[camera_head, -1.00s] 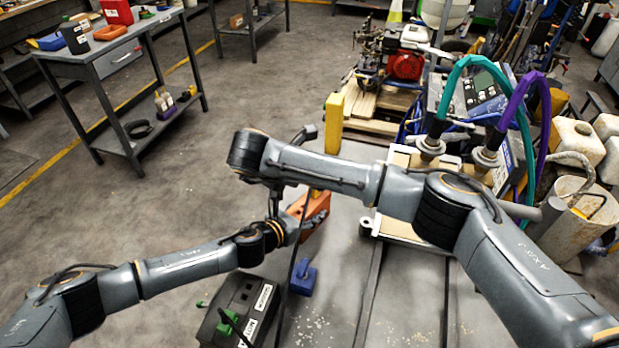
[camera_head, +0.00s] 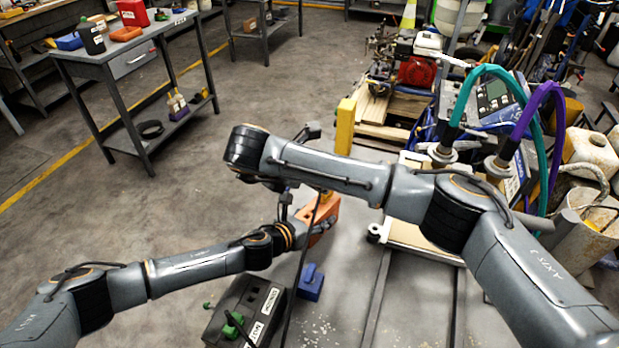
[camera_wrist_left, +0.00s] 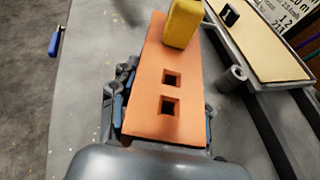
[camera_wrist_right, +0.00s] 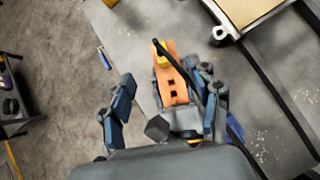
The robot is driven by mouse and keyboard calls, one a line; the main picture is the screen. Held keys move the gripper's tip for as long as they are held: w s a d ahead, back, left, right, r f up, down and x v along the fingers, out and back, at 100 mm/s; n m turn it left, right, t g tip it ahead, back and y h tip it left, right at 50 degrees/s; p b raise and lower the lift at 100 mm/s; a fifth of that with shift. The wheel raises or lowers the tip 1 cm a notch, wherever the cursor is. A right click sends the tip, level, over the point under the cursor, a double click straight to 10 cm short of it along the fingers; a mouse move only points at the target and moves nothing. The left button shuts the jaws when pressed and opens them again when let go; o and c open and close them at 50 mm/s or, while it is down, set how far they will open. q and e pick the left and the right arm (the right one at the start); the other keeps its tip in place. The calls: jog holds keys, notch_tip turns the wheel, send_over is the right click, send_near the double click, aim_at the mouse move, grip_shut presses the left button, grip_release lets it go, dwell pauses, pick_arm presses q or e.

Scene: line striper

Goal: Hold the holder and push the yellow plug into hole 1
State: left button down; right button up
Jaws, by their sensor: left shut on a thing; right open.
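The orange holder (camera_head: 322,218) is a long block with two empty square holes in its near part, seen in the left wrist view (camera_wrist_left: 150,100). The yellow plug (camera_wrist_left: 183,24) stands upright at the holder's far end; how deep it sits I cannot tell. It also shows in the right wrist view (camera_wrist_right: 161,60). My left gripper (camera_wrist_left: 163,98) is shut on the holder, with a finger along each long side. My right gripper (camera_wrist_right: 163,98) is open, its fingers wide apart above the holder and plug. In the head view my right arm hides much of it. I see no hole numbers.
A blue block (camera_head: 311,282) and a black box (camera_head: 246,308) with green knobs lie near the holder. A dark cable crosses beside it. A yellow post (camera_head: 345,126) and a cart with teal and purple hoses (camera_head: 490,75) stand beyond.

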pick_arm(q)
jog(key=c, duration=0.6)
grip_release()
